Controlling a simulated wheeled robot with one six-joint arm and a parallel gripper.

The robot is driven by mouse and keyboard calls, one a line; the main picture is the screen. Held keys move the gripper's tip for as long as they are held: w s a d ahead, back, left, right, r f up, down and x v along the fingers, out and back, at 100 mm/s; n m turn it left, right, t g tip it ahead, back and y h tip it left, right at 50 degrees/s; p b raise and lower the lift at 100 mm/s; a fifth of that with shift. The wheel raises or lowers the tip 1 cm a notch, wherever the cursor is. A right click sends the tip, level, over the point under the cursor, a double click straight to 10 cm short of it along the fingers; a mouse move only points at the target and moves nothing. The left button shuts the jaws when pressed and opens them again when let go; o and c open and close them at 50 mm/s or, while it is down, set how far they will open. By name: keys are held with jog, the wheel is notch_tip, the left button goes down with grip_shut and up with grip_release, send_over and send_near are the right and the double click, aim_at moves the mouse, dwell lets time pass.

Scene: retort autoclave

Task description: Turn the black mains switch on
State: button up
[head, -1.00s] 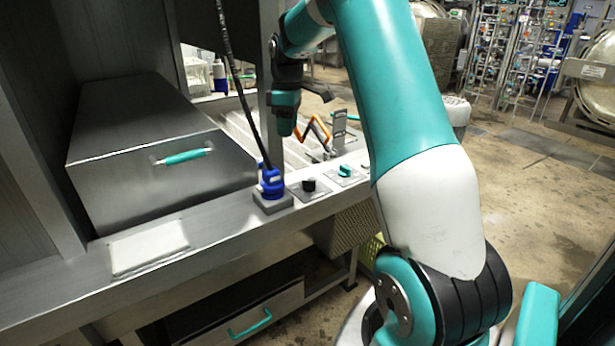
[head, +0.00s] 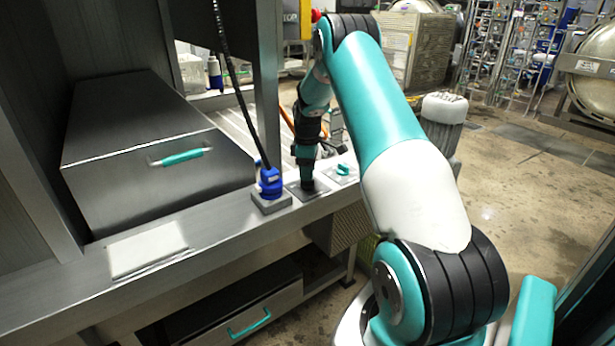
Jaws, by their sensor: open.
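The black mains switch (head: 307,187) sits on a small grey square plate (head: 296,192) on the steel ledge, between a blue plug and a teal knob. My gripper (head: 306,178) points straight down right over the switch, with its fingertips at or around the knob. The jaws are open. The gripper hides most of the switch, so I cannot tell its turned position or whether the fingers touch it.
A blue plug (head: 270,181) with a black cable (head: 237,95) stands just left of the switch. A teal knob (head: 343,169) is close on the right. A steel post (head: 266,80) rises behind. A steel box (head: 150,150) with a teal handle fills the left.

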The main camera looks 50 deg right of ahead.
aim_at(308, 183)
jog(key=shift+f, duration=1.4)
grip_shut()
